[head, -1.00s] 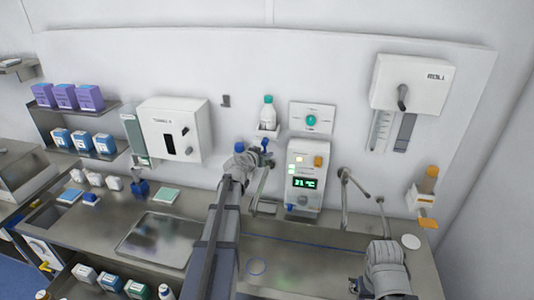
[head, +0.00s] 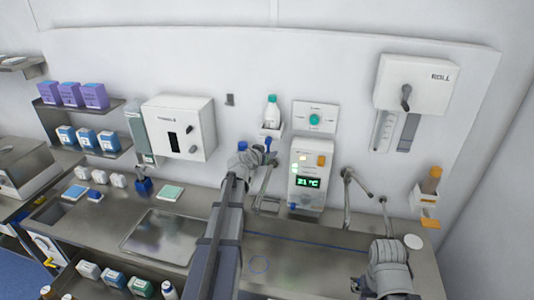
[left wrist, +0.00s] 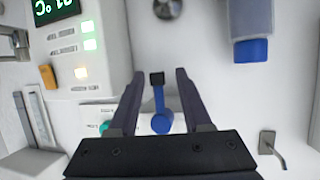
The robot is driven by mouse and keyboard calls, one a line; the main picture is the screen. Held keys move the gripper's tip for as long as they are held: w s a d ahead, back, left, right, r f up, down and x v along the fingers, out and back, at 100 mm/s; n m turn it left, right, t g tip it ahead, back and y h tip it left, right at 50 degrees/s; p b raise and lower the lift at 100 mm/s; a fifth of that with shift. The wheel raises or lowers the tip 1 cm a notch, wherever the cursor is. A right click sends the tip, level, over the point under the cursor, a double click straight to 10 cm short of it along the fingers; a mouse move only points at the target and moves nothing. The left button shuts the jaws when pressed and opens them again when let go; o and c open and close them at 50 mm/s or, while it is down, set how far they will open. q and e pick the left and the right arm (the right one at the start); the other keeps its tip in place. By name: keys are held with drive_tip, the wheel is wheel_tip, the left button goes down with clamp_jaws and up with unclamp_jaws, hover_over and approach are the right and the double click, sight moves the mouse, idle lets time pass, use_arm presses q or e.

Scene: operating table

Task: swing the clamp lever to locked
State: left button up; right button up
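The clamp lever (head: 267,143) is a small blue bar on the back wall, below the white bottle holder. In the left wrist view the blue lever (left wrist: 160,101) runs from a black pivot to a round blue knob. My left gripper (left wrist: 153,75) is open, with one dark finger on each side of the lever. Gaps show on both sides, so the fingers look apart from it. In the head view the left gripper (head: 264,157) is beside the lever and partly covers that area. My right gripper (head: 357,286) is low at the right; its finger opening is unclear.
A white device with a green display (head: 307,182) stands just right of the lever. A grey cylinder with a blue end (left wrist: 251,47) is close by on the other side. A bottle (head: 271,110) sits above. A metal tray (head: 160,238) lies on the counter at left.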

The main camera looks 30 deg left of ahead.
use_arm(q)
drive_tip(key=shift+w, duration=0.1)
drive_tip(key=shift+d, duration=0.1)
drive_tip(key=p+v, duration=0.3)
drive_tip(key=v, duration=0.5)
idle(0.4)
